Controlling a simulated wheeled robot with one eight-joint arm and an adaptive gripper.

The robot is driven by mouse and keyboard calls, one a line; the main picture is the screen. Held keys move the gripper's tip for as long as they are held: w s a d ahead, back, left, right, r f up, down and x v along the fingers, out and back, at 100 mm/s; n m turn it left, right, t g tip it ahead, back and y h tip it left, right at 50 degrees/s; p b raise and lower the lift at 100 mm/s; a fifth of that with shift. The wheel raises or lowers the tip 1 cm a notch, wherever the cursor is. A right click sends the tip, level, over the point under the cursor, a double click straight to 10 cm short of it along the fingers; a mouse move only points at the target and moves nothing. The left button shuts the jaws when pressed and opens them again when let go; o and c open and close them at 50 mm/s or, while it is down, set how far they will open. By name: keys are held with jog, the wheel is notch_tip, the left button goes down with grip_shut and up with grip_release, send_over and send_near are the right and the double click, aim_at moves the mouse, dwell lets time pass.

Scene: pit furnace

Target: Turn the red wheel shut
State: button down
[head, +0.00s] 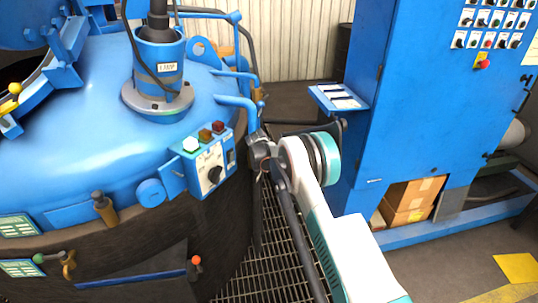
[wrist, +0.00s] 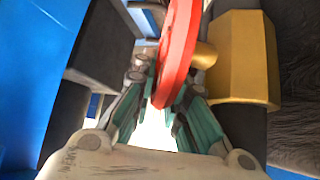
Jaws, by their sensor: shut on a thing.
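The red wheel (wrist: 178,50) shows edge-on in the wrist view, its rim reaching down between the fingers of my gripper (wrist: 166,85). The fingers, with green pads, stand on both sides of the rim and are shut on it. A brass hub joins the wheel to a brass valve body (wrist: 240,58) on a dark pipe at right. In the head view my arm reaches to the right side of the blue furnace (head: 85,130). The wheel is not visible there, and my fingers cannot be made out. The upper part of the wheel is cut off by the wrist view's edge.
A small blue control box (head: 207,165) with buttons and a knob sits on the furnace close left of my arm. A tall blue cabinet (head: 430,110) with a small shelf (head: 338,98) stands at right. Metal grating (head: 275,255) covers the floor between them.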

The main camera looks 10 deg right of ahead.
jog(key=c, duration=1.6)
grip_release()
jog(key=v, duration=1.2)
